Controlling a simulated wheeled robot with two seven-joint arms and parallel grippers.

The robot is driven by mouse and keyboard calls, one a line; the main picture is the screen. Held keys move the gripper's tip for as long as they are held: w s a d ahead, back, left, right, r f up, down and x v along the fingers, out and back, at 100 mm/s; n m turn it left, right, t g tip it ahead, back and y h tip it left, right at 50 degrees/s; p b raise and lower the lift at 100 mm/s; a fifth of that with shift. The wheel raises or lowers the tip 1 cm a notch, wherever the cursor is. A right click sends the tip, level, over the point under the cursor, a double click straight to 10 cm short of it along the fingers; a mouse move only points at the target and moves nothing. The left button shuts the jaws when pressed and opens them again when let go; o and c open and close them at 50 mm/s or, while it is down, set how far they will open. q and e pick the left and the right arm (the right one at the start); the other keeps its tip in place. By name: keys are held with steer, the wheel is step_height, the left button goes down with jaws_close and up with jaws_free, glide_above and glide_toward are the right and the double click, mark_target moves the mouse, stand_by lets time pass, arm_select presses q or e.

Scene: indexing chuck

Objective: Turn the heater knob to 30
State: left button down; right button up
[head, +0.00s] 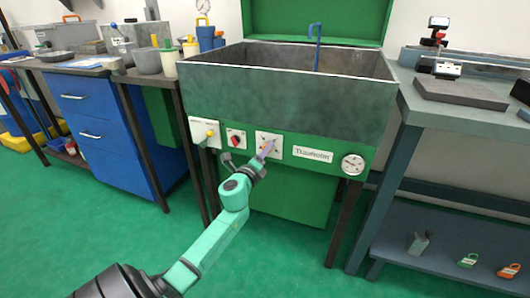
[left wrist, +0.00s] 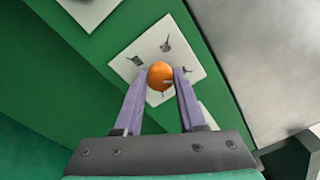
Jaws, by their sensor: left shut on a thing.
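The heater knob (left wrist: 160,75) is an orange round knob on a white square dial plate (head: 277,137) on the green front of the tank. The plate also shows in the left wrist view (left wrist: 184,48), with several small dark marks around the knob; their numbers are too small to read. My left gripper (head: 266,150) reaches up to the plate. In the left wrist view its two purple fingers (left wrist: 160,86) are shut on the knob, one on each side. A small grey mark shows on the knob's right side. My right gripper is not in view.
Left of the dial are a red switch (head: 236,139) and a white box with a yellow button (head: 205,132). A name label (head: 312,154) and a round gauge (head: 353,164) are to the right. The open grey tank (head: 290,105) stands above.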

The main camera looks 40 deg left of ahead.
arm_select(q)
steer(key=c, duration=0.5)
jaws_free()
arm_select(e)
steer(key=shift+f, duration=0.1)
arm_select(q)
steer(key=v, duration=1.4)
steer(key=shift+s, duration=0.25)
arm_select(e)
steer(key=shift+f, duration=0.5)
